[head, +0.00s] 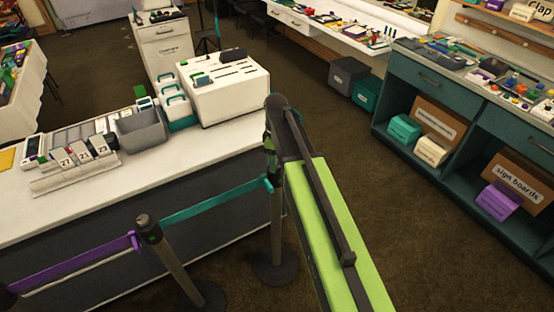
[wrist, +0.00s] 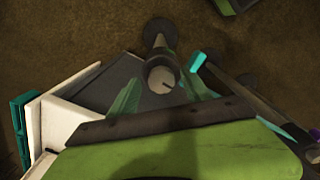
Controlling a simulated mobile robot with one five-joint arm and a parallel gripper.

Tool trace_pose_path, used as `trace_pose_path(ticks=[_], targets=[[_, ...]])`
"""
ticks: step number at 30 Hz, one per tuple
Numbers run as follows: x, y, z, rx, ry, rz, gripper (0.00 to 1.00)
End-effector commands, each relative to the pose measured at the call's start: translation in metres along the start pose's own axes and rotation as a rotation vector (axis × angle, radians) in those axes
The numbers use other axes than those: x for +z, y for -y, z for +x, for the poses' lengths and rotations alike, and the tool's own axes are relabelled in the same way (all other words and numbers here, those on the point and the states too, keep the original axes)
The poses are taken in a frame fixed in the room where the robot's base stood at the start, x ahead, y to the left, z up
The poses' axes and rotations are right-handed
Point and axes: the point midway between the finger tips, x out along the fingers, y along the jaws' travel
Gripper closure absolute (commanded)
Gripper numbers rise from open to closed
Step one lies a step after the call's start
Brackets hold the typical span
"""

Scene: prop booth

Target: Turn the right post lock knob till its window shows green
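The right post (head: 277,215) stands in front of the white counter. My arm hides part of its top in the head view. In the wrist view its round grey lock knob (wrist: 160,77) shows from above, with a short dark mark on its pale top. Green, finger-like shapes of my gripper (wrist: 161,88) flank the knob. I cannot tell whether they touch it. No window colour can be read on this post. A teal belt (head: 215,202) runs from it to the left post (head: 165,250).
The white counter (head: 130,182) behind the posts carries a grey bin (head: 142,130), number cards and a white box (head: 225,92). A purple belt (head: 75,264) leads left from the left post. A teal shelf unit (head: 440,85) stands at right. Carpet between is clear.

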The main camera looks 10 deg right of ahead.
Motion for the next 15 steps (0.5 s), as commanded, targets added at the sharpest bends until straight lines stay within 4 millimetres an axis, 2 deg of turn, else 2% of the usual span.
trace_pose_path(ticks=[10,15], targets=[[-0.001,0.001,-0.003,-0.001,-0.002,-0.001,0.42],[-0.001,0.001,-0.022,-0.001,-0.002,-0.001,0.42]])
